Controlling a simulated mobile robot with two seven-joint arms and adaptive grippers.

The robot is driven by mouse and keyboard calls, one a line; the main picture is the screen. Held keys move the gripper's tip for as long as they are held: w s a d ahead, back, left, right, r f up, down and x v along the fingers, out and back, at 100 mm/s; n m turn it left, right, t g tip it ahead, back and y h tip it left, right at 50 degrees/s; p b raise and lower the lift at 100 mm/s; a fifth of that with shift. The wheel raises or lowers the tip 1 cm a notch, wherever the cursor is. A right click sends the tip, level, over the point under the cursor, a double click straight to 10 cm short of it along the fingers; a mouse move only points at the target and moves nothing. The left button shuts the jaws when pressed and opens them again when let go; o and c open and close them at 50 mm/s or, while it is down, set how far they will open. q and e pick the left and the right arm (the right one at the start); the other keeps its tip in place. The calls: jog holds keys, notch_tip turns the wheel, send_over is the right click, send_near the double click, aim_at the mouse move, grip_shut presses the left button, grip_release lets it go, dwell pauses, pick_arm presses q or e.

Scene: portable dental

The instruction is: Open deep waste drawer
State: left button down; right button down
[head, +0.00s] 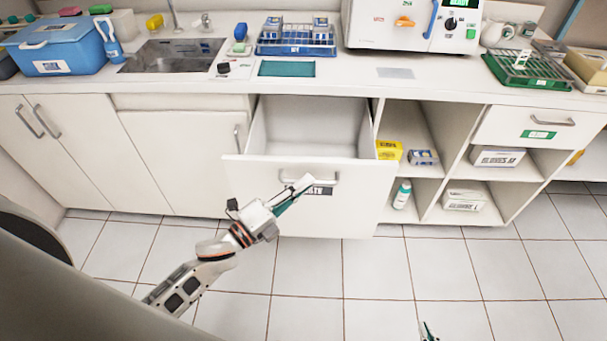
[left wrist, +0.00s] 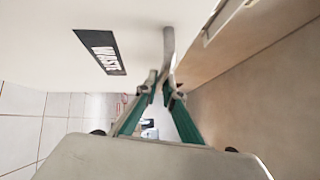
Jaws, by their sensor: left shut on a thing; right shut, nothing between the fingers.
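The deep white waste drawer (head: 320,208) is pulled well out of the counter, and its empty-looking interior (head: 310,135) shows. Its grey bar handle (head: 325,178) runs along the upper front, above a dark label. My left gripper (head: 303,184) is at the left part of this handle and is shut on it. In the left wrist view the green-sided fingers (left wrist: 163,88) meet at the handle (left wrist: 169,45), beside the black WASTE label (left wrist: 101,52). Only a tip of my right gripper (head: 428,331) shows at the bottom edge, low over the floor.
Open shelves (head: 428,188) with boxes and a bottle stand right of the drawer. Closed cupboard doors (head: 180,160) are to its left. The counter above holds a sink (head: 172,55), a blue rack (head: 296,42) and a blue box (head: 58,50). The tiled floor (head: 350,270) in front is clear.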

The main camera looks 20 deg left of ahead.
pick_arm(q)
jog(key=shift+s, duration=0.15)
jog(key=c, duration=2.2)
grip_release()
jog(key=shift+o, duration=0.2)
jog(key=v, duration=1.2)
jog(key=shift+r, duration=0.1)
jog(key=s+d+f+n+g+y, duration=0.1)
jog(key=s+f+n+g+y, duration=0.2)
jog(key=f+n, duration=0.5)
jog(key=s+d+f+n+g+y+p, duration=0.1)
jog(key=s+f+n+g+y, duration=0.2)
jog(key=f+n, duration=0.5)
jog(key=s+n+y, duration=0.1)
jog(key=s+n, duration=0.1)
jog(key=n, duration=0.3)
jog(key=shift+d+f+g, duration=0.3)
jog(key=shift+g, duration=0.1)
